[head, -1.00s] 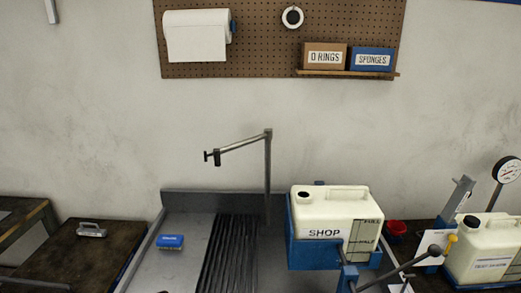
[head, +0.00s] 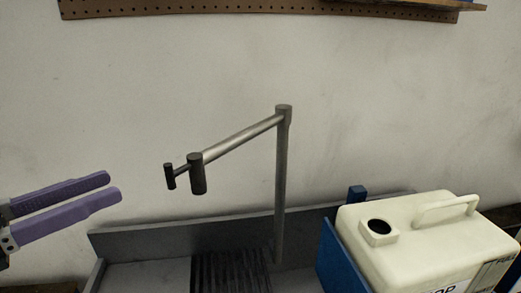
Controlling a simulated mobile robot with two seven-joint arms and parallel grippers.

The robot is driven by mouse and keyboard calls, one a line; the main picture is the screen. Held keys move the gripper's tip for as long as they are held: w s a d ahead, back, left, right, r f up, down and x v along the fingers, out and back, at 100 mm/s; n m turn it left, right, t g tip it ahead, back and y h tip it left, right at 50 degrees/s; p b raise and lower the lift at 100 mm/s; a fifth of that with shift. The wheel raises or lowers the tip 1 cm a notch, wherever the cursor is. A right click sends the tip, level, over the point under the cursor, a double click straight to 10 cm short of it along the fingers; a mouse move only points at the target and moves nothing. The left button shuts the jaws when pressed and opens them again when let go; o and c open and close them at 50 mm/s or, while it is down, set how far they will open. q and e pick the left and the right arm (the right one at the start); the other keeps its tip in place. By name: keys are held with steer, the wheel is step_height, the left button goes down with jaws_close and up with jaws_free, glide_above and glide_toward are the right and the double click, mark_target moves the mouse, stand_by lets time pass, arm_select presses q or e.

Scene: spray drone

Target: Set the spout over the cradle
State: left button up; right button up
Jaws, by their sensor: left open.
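The spout (head: 238,137) is a grey metal swing arm on an upright post (head: 281,190). It reaches left and toward me from the post top, with a dark downward nozzle (head: 197,174) and a small handle (head: 169,176) at its free end. The blue cradle (head: 331,255) stands to the right of the post and holds a cream jug (head: 430,240) with its dark mouth open. The spout points away from the cradle. My left gripper (head: 115,187) is open and empty, left of the handle and apart from it. My right gripper is not in view.
A grey sink tray with a raised back wall (head: 150,238) and dark ribbed grating (head: 230,272) lies below the spout. A pegboard (head: 230,8) hangs on the wall above. The space between my left gripper and the handle is clear.

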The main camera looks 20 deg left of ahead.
mark_target(168, 164)
arm_select(q)
steer(key=shift+d+p+x, duration=0.2)
steer(key=shift+p+x, duration=1.05)
steer(key=shift+x, duration=3.6)
steer(key=shift+s, duration=0.15)
steer(key=shift+c, duration=0.3)
jaws_close()
